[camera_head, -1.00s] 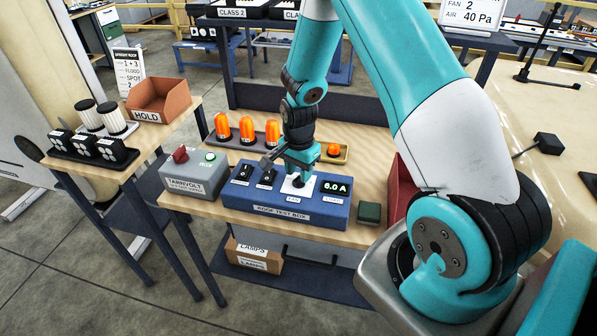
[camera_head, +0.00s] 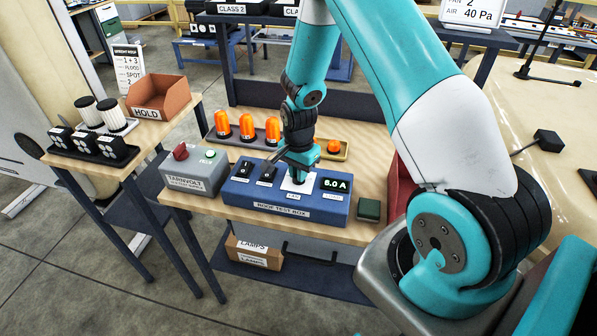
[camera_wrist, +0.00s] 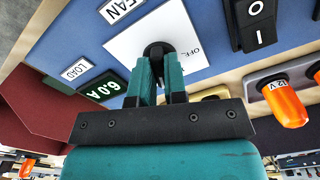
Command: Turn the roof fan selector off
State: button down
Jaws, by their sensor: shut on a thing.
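The roof test box (camera_head: 250,197) is a blue box on the wooden bench. The roof fan selector is a black round knob (camera_wrist: 157,48) on a white plate (camera_wrist: 125,48) marked FAN. My gripper (camera_head: 299,179) points down at this plate. In the wrist view its teal fingers (camera_wrist: 160,68) are closed on both sides of the knob. The OFF mark (camera_wrist: 193,53) shows at the plate's edge. The fingers hide much of the knob, and I cannot tell its pointer's setting. The green display (camera_wrist: 103,90) beside it seems to read 6.0 A.
A grey supply box (camera_head: 192,172) stands further left, and several orange lamps (camera_head: 247,128) behind. A dark green block (camera_head: 369,210) and a red bin (camera_head: 397,190) are to the right.

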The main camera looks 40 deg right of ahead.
jog(key=n+b, duration=0.1)
jog(key=n, duration=0.3)
jog(key=n+b, duration=0.1)
jog(key=n, duration=0.3)
jog(key=shift+n, duration=0.3)
jog(key=n+b, duration=0.1)
jog(key=n, duration=0.3)
jog(key=shift+n, duration=0.3)
jog(key=n, duration=0.4)
jog(key=shift+n+b, duration=0.3)
jog(key=c, duration=1.2)
grip_release()
jog(key=shift+o, duration=0.2)
